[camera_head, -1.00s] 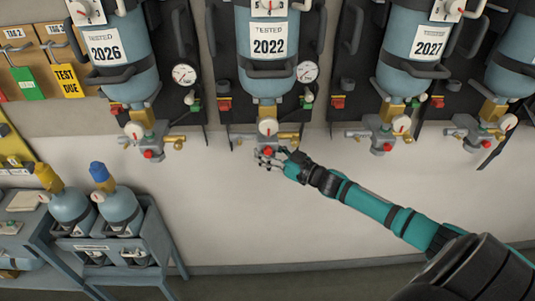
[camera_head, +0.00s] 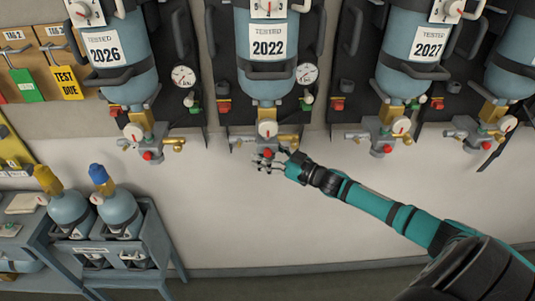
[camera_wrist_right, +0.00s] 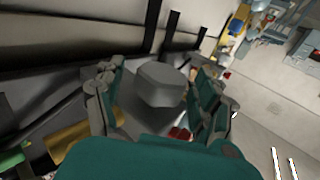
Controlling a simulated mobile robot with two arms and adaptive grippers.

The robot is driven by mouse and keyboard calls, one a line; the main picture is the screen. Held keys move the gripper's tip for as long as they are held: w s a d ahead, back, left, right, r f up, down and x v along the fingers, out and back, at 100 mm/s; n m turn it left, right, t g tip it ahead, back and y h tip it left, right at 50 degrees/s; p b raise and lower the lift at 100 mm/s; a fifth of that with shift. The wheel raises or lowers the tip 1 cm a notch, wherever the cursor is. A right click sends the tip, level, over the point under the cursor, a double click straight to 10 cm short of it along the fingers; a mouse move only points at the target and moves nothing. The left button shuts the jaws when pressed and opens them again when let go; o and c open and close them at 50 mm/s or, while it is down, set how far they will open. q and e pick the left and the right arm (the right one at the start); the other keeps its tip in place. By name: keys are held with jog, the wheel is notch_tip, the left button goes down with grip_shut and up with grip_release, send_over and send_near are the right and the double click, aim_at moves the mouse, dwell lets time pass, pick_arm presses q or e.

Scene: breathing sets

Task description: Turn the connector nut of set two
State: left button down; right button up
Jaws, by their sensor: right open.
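The cylinder labelled 2022 (camera_head: 267,75) hangs on the wall in the head view, with a valve block and a red knob (camera_head: 267,153) at its foot. My right gripper (camera_head: 264,163) is just below this block, its arm coming from the lower right. In the right wrist view a grey, many-sided nut (camera_wrist_right: 161,85) lies between the two open fingers of my right gripper (camera_wrist_right: 158,95). The fingers stand on either side of it; I cannot tell whether they touch it. No set number is readable. My left gripper is not in view.
The cylinder labelled 2026 (camera_head: 110,50) hangs to the left, the one labelled 2027 (camera_head: 425,50) to the right, with similar valves. A grey trolley (camera_head: 160,235) with small cylinders stands at the lower left. The white wall below the valves is clear.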

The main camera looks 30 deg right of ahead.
jog(key=v, duration=1.2)
jog(key=shift+a+f, duration=0.1)
